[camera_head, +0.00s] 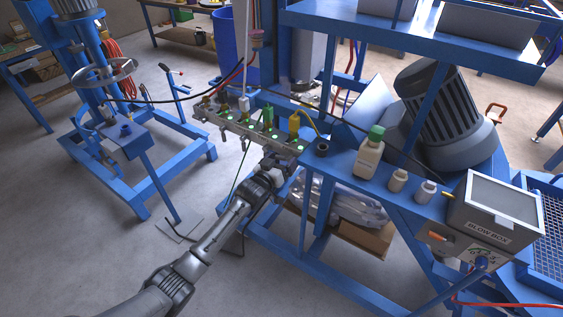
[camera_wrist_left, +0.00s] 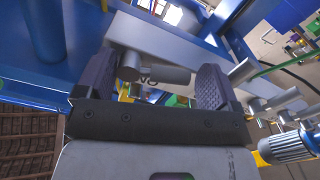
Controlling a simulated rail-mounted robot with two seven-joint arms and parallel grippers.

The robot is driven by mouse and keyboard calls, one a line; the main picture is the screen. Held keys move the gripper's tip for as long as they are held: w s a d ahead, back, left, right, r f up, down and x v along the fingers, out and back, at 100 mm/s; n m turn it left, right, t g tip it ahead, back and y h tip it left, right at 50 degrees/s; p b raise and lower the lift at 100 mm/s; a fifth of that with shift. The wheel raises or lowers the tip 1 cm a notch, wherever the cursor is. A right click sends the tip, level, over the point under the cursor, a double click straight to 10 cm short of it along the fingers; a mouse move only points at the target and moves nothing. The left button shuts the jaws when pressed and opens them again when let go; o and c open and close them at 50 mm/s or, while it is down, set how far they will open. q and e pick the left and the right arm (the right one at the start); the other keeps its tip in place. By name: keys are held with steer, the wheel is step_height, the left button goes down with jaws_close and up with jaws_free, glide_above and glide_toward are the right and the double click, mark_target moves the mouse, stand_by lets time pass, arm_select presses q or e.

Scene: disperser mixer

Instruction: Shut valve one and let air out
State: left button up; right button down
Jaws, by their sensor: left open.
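The grey valve manifold (camera_head: 240,127) is fixed at the blue frame in the middle of the head view, with several small valves and coloured fittings along it. My left gripper (camera_head: 279,160) is at its right end, on the near side. In the left wrist view my left gripper (camera_wrist_left: 155,78) is open, with one dark finger on each side of a grey cylindrical valve handle (camera_wrist_left: 165,75). I cannot tell whether the fingers touch it. Behind it is the grey manifold face, with partly hidden lettering. I cannot read which valve number this is. My right gripper is out of view.
A blue bench (camera_head: 400,195) to the right carries a green-capped bottle (camera_head: 370,150), two small white bottles and a grey blow box (camera_head: 493,215). Hoses and a black cable cross above the manifold. Floor at the lower left is clear.

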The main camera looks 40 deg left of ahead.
arm_select(q)
steer(key=c, duration=0.9)
steer(key=shift+a+r+m+p, duration=0.15)
steer(key=shift+r+m+p, duration=0.3)
steer(key=shift+m+p, duration=0.8)
steer(key=shift+m, duration=0.25)
steer(key=o, duration=0.9)
steer(key=shift+s, duration=0.1)
